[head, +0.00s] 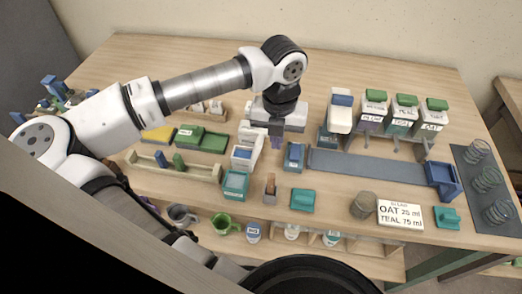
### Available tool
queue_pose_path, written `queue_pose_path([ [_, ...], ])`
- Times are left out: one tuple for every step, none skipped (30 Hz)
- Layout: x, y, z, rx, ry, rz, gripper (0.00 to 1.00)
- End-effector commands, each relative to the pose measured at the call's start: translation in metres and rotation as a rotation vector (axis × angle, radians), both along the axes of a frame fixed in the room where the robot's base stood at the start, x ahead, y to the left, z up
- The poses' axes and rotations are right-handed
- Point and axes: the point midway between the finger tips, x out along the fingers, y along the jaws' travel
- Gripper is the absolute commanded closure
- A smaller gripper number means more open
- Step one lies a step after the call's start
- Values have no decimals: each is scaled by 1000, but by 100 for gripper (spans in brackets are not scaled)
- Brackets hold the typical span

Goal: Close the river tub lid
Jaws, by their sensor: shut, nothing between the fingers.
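My gripper (277,142) points down over the middle of the table, shut and empty. Just left of it and nearer the front stands a small white tub (242,158) with blue on it and a pale part standing up behind; whether that part is a raised lid is hard to tell. A small blue box (294,157) with a pale label stands right of the gripper. A teal tub (236,184) with a label is at the front left of the middle. The labels are too small to read, so I cannot tell which is the river tub.
Several green-topped white containers (404,115) stand on a rack at the back right, beside a blue-and-white one (341,112). A grey strip (365,165) leads to a blue bin (443,180). Wire coils (488,179) stand on a dark mat. A sign (401,214) stands at the front.

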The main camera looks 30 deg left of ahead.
Motion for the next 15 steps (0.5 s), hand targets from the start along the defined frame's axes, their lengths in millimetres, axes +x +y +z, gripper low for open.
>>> queue_pose_path([
  [0,0,-1,0,0,0,100],
  [0,1,-1,0,0,0,100],
  [0,1,-1,0,0,1,100],
  [0,2,0,0,0,1,100],
  [-1,3,-1,0,0,1,100],
  [-1,4,-1,0,0,1,100],
  [-1,6,-1,0,0,1,100],
  [-2,7,-1,0,0,1,100],
  [-2,9,-1,0,0,2,100],
  [-3,10,-1,0,0,2,100],
  [-3,11,-1,0,0,2,100],
  [-3,12,-1,-1,0,2,100],
  [-4,13,-1,-1,0,2,100],
  [-4,14,-1,-1,0,1,100],
  [-4,16,-1,-1,0,1,100],
])
